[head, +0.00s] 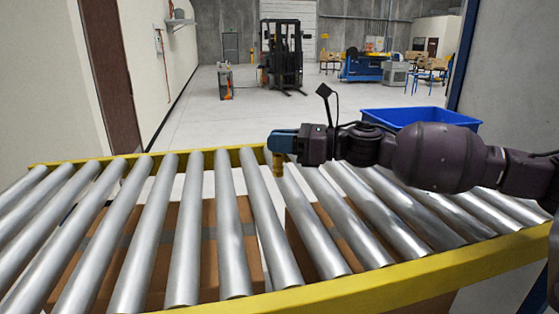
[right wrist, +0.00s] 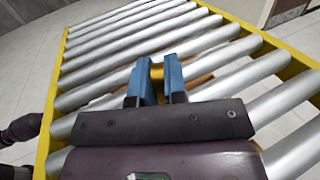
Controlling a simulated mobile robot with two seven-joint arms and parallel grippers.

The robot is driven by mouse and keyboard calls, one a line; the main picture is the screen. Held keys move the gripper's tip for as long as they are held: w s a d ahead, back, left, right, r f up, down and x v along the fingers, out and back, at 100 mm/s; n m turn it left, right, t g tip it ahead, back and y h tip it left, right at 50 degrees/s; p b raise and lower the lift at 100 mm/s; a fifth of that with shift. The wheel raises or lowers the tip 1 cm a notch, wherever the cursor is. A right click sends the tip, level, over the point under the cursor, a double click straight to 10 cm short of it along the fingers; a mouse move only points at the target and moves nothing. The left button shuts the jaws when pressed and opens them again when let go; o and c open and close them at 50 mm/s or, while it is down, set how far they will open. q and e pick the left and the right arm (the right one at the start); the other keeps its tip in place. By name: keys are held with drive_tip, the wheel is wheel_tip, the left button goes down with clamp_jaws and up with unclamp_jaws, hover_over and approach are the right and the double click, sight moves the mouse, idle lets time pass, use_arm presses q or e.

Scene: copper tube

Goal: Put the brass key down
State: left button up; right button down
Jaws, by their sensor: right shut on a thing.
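My right gripper (head: 280,143) reaches in from the right, above the far part of the roller conveyor (head: 231,246). It is shut on the brass key (head: 277,165), a small brass-coloured piece that hangs down below the blue fingers. In the right wrist view, the blue fingertips (right wrist: 157,75) hold the brass key (right wrist: 157,72) between them, and the fingers hide most of it. The key's lower end shows close to the rollers near the far yellow rail; I cannot tell whether it touches them. My left gripper is not in view.
The rollers have open gaps between them, and their tops are bare. Cardboard boxes (head: 188,250) sit below them. Yellow rails (head: 400,283) edge the conveyor. A blue bin (head: 440,113) stands behind my right arm. A forklift (head: 283,58) is far back on open floor.

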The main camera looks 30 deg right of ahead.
sight(280, 175)
drive_tip(key=shift+f, duration=2.05)
drive_tip(key=shift+f, duration=0.2)
drive_tip(key=c, duration=1.2)
unclamp_jaws()
drive_tip(key=shift+o, duration=0.2)
drive_tip(key=shift+r, duration=0.2)
